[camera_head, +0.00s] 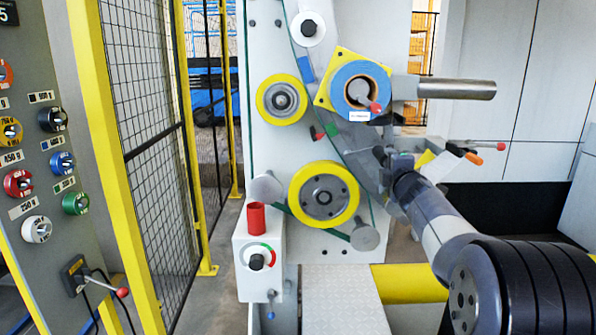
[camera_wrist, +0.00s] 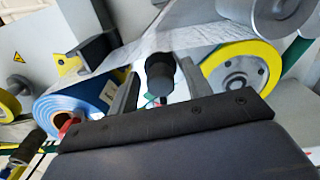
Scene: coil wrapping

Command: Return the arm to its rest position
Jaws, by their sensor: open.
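My gripper (camera_head: 384,156) is in front of the wrapping machine, just below the blue film roll (camera_head: 360,88). In the wrist view, the two dark fingers of my gripper (camera_wrist: 160,82) stand apart, with a dark cylindrical knob (camera_wrist: 160,72) visible between them. I cannot tell how far behind the fingers the knob is; nothing is seen held. The blue roll also shows at left in the wrist view (camera_wrist: 70,105), with pale film spread above the fingers. My arm (camera_head: 440,220) reaches in from the lower right.
A yellow-rimmed wheel (camera_head: 325,195) sits left of my gripper, with a smaller one (camera_head: 282,99) above. A grey horizontal bar (camera_head: 445,88) juts right above my arm. A red cup (camera_head: 256,218) stands on a control box. A mesh fence (camera_head: 140,90) and knob panel (camera_head: 40,150) are at left.

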